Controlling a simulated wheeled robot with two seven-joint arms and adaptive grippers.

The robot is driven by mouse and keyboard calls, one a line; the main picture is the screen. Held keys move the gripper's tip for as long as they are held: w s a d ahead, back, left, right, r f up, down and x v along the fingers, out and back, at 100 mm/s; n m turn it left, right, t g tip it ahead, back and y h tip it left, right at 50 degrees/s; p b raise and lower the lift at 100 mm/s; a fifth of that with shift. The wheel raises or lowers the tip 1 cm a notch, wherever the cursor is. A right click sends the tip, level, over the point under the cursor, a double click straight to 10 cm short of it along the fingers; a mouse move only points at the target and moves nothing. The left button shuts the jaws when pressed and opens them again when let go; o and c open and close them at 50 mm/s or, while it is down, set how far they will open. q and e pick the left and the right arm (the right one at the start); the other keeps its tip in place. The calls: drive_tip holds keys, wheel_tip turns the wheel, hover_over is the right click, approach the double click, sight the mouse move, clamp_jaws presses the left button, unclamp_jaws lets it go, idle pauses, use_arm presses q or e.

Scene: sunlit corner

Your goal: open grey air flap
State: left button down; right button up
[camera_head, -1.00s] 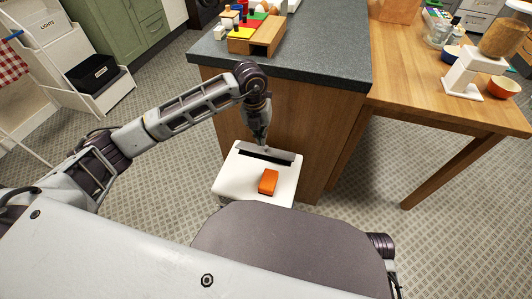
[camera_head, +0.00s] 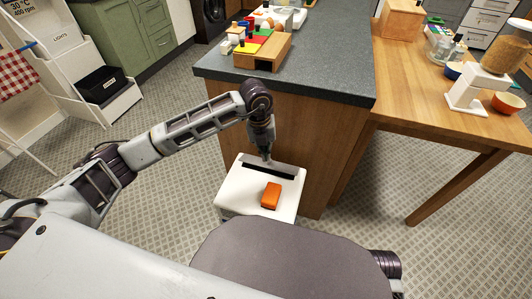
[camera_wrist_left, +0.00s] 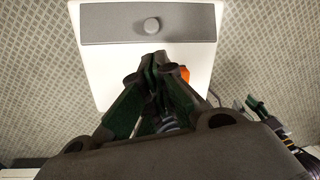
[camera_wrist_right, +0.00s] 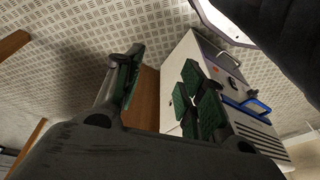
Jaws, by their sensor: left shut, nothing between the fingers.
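The grey air flap (camera_head: 268,163) is a strip across the far part of the white box top (camera_head: 238,190). A dark slot shows along its near side, and the flap looks raised there. My left gripper (camera_head: 266,157) points down at the flap, shut and empty. In its wrist view the fingertips (camera_wrist_left: 161,62) show just below the flap; I cannot tell whether they touch it. My right gripper (camera_wrist_right: 165,75) is open and empty, away from the flap.
An orange block (camera_head: 271,196) lies on the white box, near the flap. A wooden counter (camera_head: 300,130) with a dark grey top stands right behind the box. A wooden table (camera_head: 450,125) is at right. A white appliance (camera_wrist_right: 185,65) with a blue handle shows in the right wrist view.

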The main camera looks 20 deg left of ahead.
use_arm(q)
drive_tip(key=f, duration=0.2)
drive_tip(key=f+b, duration=0.1)
drive_tip(key=f, duration=0.3)
drive_tip(key=shift+w+d+f, duration=0.15)
drive_tip(key=shift+d+f, duration=0.15)
drive_tip(key=shift+d, duration=0.05)
drive_tip(key=shift+w+d+f+b, duration=0.1)
drive_tip(key=shift+f+b, duration=0.35)
drive_tip(key=shift+f, duration=0.6)
use_arm(e)
drive_tip(key=r, duration=0.3)
drive_tip(key=shift+a+t, duration=0.25)
drive_tip(key=shift+t, duration=0.05)
use_arm(q)
drive_tip(key=shift+w+r, duration=0.15)
drive_tip(key=shift+r, duration=0.1)
